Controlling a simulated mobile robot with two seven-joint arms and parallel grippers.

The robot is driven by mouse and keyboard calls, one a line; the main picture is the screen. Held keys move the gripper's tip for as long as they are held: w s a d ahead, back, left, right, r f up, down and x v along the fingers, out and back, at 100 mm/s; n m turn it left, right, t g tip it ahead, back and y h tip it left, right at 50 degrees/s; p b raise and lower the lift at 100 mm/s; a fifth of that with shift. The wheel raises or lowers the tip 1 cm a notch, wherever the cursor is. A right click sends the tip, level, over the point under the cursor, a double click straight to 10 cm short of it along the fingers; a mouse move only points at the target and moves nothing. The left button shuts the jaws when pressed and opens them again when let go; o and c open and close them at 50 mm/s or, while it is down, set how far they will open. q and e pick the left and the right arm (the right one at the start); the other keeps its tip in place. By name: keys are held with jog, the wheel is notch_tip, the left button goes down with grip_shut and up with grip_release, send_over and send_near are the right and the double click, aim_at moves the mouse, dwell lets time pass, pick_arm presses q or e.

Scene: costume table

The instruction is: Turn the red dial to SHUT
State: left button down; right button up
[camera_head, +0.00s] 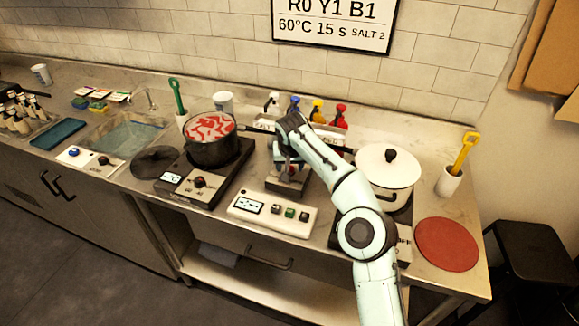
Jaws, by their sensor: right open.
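A small panel (90,157) at the front of the sink bears two round knobs, one blue (73,152) and one dark reddish (104,160). The reddish one looks like the red dial; its marks are too small to read, so I cannot tell its setting. My right gripper (287,168) points down over a small dark-topped box (285,187) at the middle of the counter, well to the right of that panel. It is open, its fingers partly hidden by my own wrist; I cannot tell whether they touch the box. My left gripper is out of view.
A dark pot with red contents (212,148) stands on a hob left of my right gripper. Coloured bottles (340,115) stand behind it. A white button panel (272,212) is in front. A lidded white pot (388,168) and red round mat (446,244) are at right.

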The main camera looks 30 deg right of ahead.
jog(key=shift+w+d+f, duration=0.1)
jog(key=shift+w+f, duration=0.1)
jog(key=shift+f, duration=0.25)
jog(key=c, duration=1)
jog(key=shift+c, duration=0.2)
